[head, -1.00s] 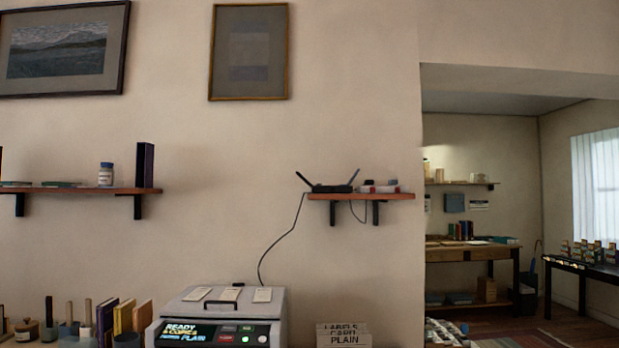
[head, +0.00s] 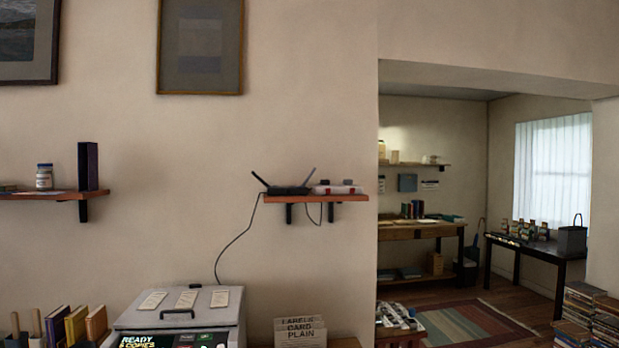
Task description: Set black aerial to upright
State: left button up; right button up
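A black router (head: 288,190) sits on a small wooden wall shelf (head: 345,198) in the middle of the head view. It has two dark aerials. The left aerial (head: 260,179) tilts up to the left, and the right aerial (head: 310,175) tilts up to the right. Neither stands straight up. The two look much alike in colour at this size. Neither of my grippers shows in the head view.
A grey machine (head: 185,315) with pale strips on its lid stands below left. A cable (head: 237,240) hangs from the router towards it. A white and red device (head: 336,189) sits beside the router. A doorway opens at right, with stacked books (head: 590,310) at its edge.

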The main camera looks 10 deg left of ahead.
aim_at(266, 184)
jog(key=i+j+z, duration=0.2)
jog(key=j+z, duration=0.15)
jog(key=i+j+z, duration=0.15)
jog(key=j+z, duration=0.25)
jog(key=i+j+z, duration=0.1)
jog(key=j+z, duration=0.65)
